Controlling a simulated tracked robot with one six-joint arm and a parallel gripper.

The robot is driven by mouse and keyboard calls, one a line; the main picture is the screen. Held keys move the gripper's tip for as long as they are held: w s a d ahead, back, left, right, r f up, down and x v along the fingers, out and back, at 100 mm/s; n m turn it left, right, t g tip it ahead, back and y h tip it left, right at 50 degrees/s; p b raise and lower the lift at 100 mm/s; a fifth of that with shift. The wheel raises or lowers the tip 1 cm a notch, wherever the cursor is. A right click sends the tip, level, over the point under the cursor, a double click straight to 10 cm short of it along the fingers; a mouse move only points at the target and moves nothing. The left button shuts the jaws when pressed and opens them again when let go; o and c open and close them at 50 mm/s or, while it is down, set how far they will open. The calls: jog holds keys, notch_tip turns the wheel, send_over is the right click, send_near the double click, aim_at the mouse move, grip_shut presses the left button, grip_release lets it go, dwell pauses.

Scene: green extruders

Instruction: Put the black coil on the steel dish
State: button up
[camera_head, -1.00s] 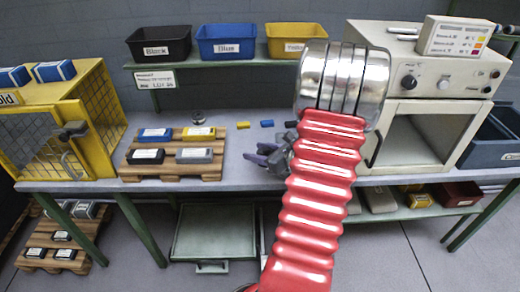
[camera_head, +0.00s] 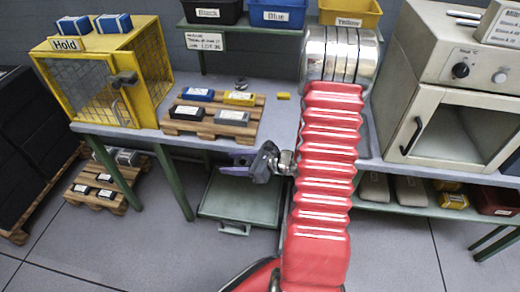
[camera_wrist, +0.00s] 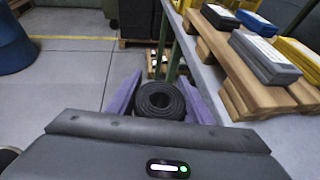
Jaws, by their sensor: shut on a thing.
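In the wrist view, the black coil (camera_wrist: 160,101) sits between the two purple fingers of my gripper (camera_wrist: 161,88), which are shut on it. In the head view, my gripper (camera_head: 238,165) is in front of the bench's front edge, left of my red arm; I cannot make out the coil there. A small round dark-grey thing (camera_head: 241,84) stands at the back of the bench behind the pallet. It may be the steel dish, but it is too small to be sure.
A wooden pallet (camera_head: 212,133) with several coloured boxes stands on the bench (camera_head: 272,132). A yellow cage (camera_head: 110,75) is at the left, an oven-like machine (camera_head: 455,100) at the right. A small yellow piece (camera_head: 283,96) lies near my arm.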

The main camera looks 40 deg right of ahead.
jog(key=w+a+f+n+g+y, duration=0.1)
jog(key=w+a+f+n+y, duration=0.1)
jog(key=a, duration=0.6)
jog(key=w+a+f+n+g+y, duration=0.2)
jog(key=a+f, duration=0.1)
jog(key=a, duration=0.6)
jog(key=shift+w+f+n, duration=0.15)
jog(key=shift+f+n, duration=0.15)
jog(key=shift+a, duration=0.1)
